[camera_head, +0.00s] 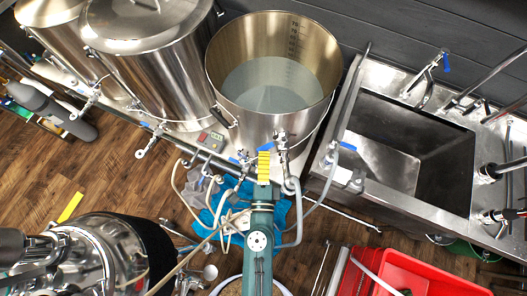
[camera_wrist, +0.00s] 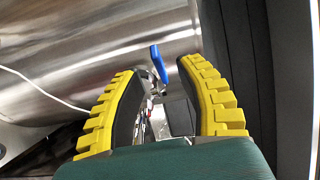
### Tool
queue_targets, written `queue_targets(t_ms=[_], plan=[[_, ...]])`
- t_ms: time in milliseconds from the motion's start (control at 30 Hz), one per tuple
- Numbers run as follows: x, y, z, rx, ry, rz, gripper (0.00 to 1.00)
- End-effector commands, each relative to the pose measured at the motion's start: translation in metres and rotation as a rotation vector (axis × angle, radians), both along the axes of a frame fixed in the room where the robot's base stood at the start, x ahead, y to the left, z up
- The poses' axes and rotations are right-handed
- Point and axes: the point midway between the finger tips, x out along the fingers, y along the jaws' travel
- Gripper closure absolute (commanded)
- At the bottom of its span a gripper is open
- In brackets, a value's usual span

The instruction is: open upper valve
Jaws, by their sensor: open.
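In the wrist view a valve's blue lever handle (camera_wrist: 158,63) stands steeply, leaning a little, in front of a shiny steel vessel wall. My gripper (camera_wrist: 158,75) is open. Its two yellow-ribbed fingers point toward the vessel, and the handle shows in the gap near their tips; I cannot tell if they touch it. In the head view my gripper (camera_head: 264,165) is at the front of the open steel kettle (camera_head: 222,85), close to the metal valve fittings (camera_head: 281,140) on its wall. The valve body is partly hidden behind the fingers.
Hoses (camera_head: 296,215) and blue cloth-like items (camera_head: 210,215) lie below the kettle. A steel sink (camera_head: 395,105) with taps stands to the right. A lidded kettle (camera_head: 160,75) stands to the left. A red bin (camera_head: 430,275) is at lower right. Wooden floor shows at left.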

Motion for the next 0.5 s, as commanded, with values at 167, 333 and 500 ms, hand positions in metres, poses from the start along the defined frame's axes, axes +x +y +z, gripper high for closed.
queue_targets(t_ms=[167, 333, 500], plan=[[-0.036, -0.001, -0.001, 0.0, 0.001, 0.002, 0.63], [-0.062, -0.002, -0.001, 0.0, 0.002, 0.002, 0.63], [-0.08, -0.003, -0.001, 0.0, 0.002, 0.002, 0.63]])
